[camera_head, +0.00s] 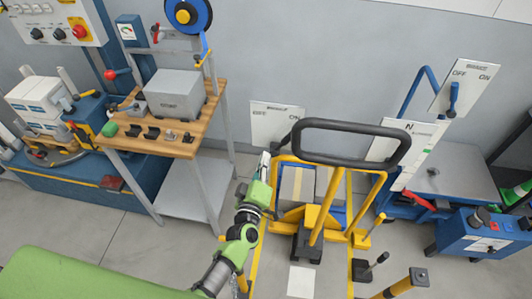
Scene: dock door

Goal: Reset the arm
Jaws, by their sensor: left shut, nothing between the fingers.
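My left arm, green and grey, rises from the lower middle of the head view. My left gripper (264,163) is at its upper end, shut and empty. It is just left of the yellow pallet-truck frame (313,212) and in front of the grey wall in the picture. I cannot tell how far it is from the truck's black loop handle (349,126). My right gripper is not visible.
A wooden-topped bench (165,130) with a grey box (174,94) stands left. OFF/ON boards (466,85) and a blue-legged grey table (447,175) are at right. A blue control box (478,234) is lower right. Grey floor (130,235) shows left of my arm.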

